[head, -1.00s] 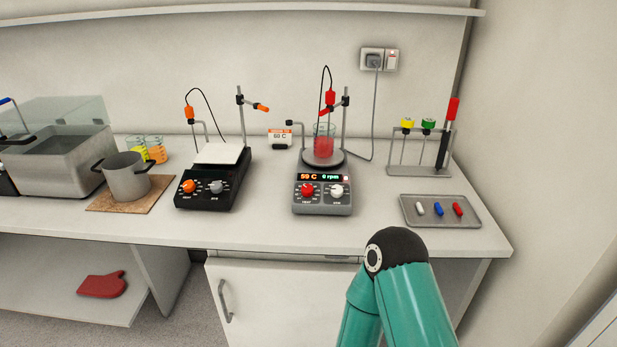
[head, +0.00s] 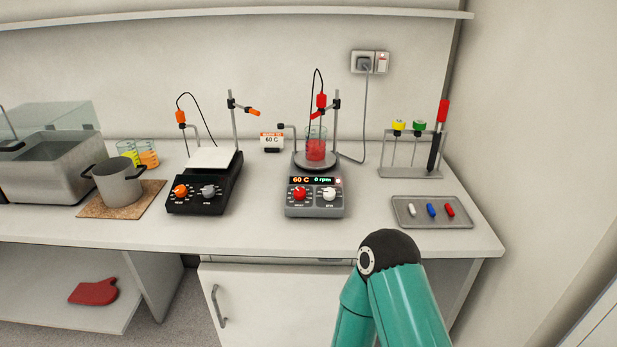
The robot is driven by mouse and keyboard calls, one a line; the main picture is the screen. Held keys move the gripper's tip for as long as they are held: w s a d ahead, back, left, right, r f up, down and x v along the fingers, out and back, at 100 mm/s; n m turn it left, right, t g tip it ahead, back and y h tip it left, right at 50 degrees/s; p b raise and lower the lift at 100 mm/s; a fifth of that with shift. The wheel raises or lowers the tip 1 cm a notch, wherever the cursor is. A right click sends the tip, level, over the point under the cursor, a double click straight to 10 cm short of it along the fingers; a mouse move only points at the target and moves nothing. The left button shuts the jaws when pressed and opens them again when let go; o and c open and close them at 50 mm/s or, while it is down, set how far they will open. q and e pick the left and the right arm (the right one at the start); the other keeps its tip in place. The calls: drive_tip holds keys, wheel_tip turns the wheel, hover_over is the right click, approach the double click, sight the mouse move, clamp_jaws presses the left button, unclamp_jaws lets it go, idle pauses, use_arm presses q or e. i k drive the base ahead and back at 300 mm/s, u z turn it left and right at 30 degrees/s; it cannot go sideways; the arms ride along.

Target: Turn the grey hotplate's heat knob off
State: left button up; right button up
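The grey hotplate (head: 316,208) stands on the bench at the centre. Its red heat knob (head: 299,194) is on the left of the front panel, beside a white stir knob (head: 329,193). Its lit display (head: 314,180) reads 60 C and 0 rpm. A beaker of red liquid (head: 316,149) stands on its plate, with a red-handled probe (head: 321,101) above it on a stand. My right arm shows at the bottom right, below the bench front, but its gripper is not in view. My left gripper is not in view.
A black hotplate (head: 203,196) with orange knob stands left of the grey one. A tray with stir bars (head: 432,224) and a rack (head: 410,172) are at the right. A 60 C card (head: 271,141) stands behind. A pot (head: 118,183) sits at the left.

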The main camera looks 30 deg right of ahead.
sight(300, 193)
drive_tip(key=k, duration=1)
drive_tip(key=z, duration=0.95)
drive_tip(key=i, duration=1.8)
drive_tip(key=u, duration=1.55)
